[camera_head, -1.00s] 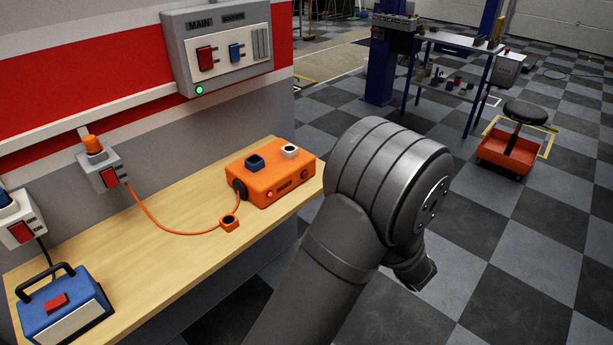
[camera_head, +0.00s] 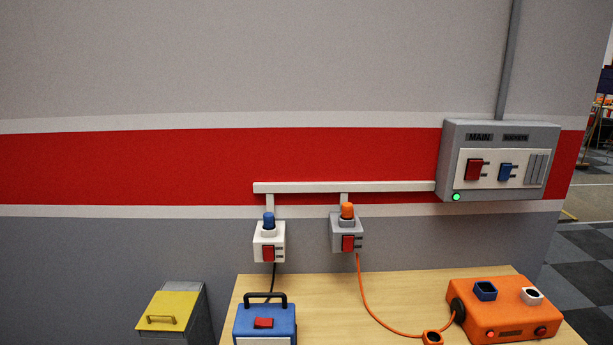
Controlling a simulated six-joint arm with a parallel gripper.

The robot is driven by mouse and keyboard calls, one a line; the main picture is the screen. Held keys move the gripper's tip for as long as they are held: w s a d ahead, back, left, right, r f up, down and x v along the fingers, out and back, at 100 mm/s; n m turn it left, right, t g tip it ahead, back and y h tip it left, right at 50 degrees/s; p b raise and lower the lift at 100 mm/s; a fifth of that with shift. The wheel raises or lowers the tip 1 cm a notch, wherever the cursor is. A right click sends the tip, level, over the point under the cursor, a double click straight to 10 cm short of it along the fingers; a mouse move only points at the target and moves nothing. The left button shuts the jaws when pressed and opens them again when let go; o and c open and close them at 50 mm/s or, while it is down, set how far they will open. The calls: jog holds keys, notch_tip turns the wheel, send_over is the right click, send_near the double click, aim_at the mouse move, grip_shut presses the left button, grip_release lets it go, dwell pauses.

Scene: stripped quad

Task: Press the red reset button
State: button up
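No red part carries a readable "reset" label. The orange box (camera_head: 508,312) stands on the right of the wooden bench (camera_head: 345,288), with small round red spots on its front, one at the left (camera_head: 490,334) and one at the right (camera_head: 541,331). My gripper and arm are out of view.
The grey wall panel (camera_head: 450,165) has a lit green lamp (camera_head: 456,197) and a blue switch (camera_head: 505,172). An orange cable (camera_head: 372,309) runs from the grey socket across the bench. A yellow-lidded bin (camera_head: 170,310) stands left.

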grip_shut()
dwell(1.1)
